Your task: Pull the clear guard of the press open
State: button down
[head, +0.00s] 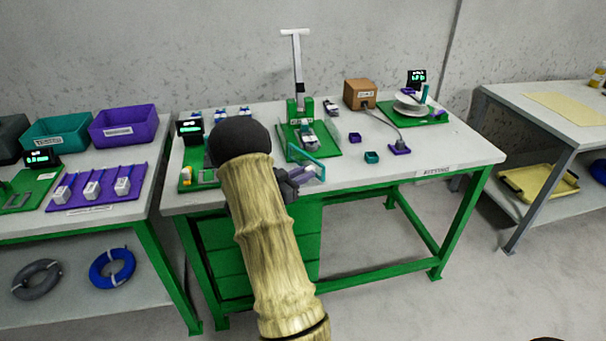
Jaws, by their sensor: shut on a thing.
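The press (299,107) stands on a green base plate (325,149) on the middle bench, with a tall grey column and a white T-shaped top. Its clear guard (309,160) has a teal edge and sits at the front of the press, angled out toward the bench's front edge. My gripper (298,177) is at the guard's lower front and is shut on it. The exact contact is small and partly hidden by my wrist. A grey-and-white piece (308,136) sits in the press behind the guard.
A small screen (190,127) and fixture stand left of my arm. The bench's front right is clear.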

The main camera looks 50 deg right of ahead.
jog(key=c, duration=1.3)
grip_release()
jog(key=a, duration=0.5)
jog(key=w+a, duration=0.1)
jog(key=a, duration=0.5)
jog(key=a+p, duration=0.1)
jog(key=a, duration=0.5)
jog(key=shift+w+a, duration=0.15)
jog(key=shift+w, duration=0.25)
